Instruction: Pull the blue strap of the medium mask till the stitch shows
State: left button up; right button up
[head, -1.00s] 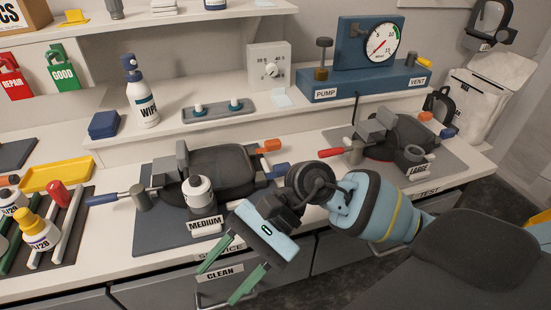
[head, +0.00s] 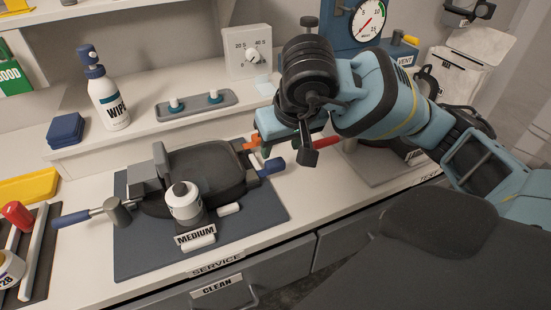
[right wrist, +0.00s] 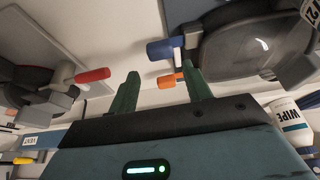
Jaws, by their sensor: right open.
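The medium mask (head: 205,165) is a black mask lying on a dark mat, with a white-capped canister on its front and a MEDIUM label. A blue strap end (head: 272,167) sticks out at its right, near an orange end (head: 250,144). Another blue end (head: 70,218) is at its far left. My right gripper (head: 265,150) is beside the mask's right side, its fingers mostly hidden by its body. In the right wrist view, my right gripper (right wrist: 160,68) is open and empty, with the blue end (right wrist: 160,48) and orange end (right wrist: 170,79) near its fingers. The left gripper is out of view.
A red-ended strap (head: 327,142) of another mask is right of my gripper. A raised shelf behind holds a wipes bottle (head: 108,95), a grey tray (head: 196,106) and a dial box (head: 247,52). The mat's front right (head: 262,212) is clear.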

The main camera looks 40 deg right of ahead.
aim_at(276, 162)
jog(key=x, duration=0.6)
jog(key=shift+f, duration=0.1)
jog(key=shift+w+f, duration=0.2)
jog(key=shift+f, duration=0.2)
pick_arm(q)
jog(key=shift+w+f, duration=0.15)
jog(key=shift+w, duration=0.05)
